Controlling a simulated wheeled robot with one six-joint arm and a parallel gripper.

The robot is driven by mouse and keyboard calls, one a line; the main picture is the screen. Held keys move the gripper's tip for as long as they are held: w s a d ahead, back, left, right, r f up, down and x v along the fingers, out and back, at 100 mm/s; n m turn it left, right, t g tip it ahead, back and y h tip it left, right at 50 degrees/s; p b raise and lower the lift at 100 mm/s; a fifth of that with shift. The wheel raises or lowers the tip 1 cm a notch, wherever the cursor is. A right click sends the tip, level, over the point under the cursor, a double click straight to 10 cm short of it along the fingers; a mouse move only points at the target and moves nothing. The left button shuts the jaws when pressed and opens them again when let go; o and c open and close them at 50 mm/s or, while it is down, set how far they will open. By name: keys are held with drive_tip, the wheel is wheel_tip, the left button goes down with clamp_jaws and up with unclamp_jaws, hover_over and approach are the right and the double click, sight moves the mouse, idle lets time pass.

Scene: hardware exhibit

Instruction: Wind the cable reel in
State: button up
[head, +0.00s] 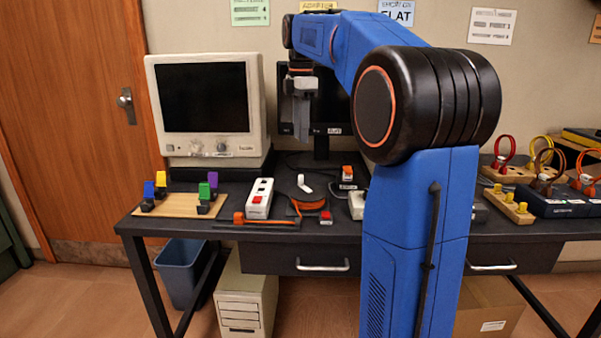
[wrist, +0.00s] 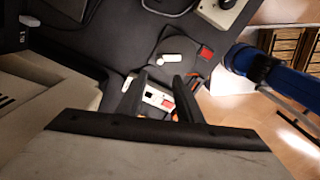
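The cable reel (head: 308,204), wound with orange cable, lies on the dark bench right of a white power strip (head: 259,198). An orange cable (head: 268,222) with an orange end runs along the bench's front edge. A small white piece (head: 304,184) sits just behind the reel; I cannot tell whether it is its handle. My gripper (head: 302,130) hangs well above the bench, in front of the dark monitor. In the wrist view my gripper (wrist: 161,78) is open and empty, with the white strip (wrist: 158,97) seen between its fingers. The reel is mostly hidden there.
A beige monitor (head: 206,105) stands at the left and a dark monitor (head: 334,108) behind my gripper. A wooden board (head: 178,207) with coloured clips lies at left. A red-topped block (head: 326,217) sits by the reel. Coloured cable loops (head: 543,155) stand at right.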

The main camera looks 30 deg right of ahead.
sight(301, 175)
wheel_tip(301, 175, down, 13)
drive_tip(key=shift+r, duration=0.1)
idle(0.4)
clamp_jaws()
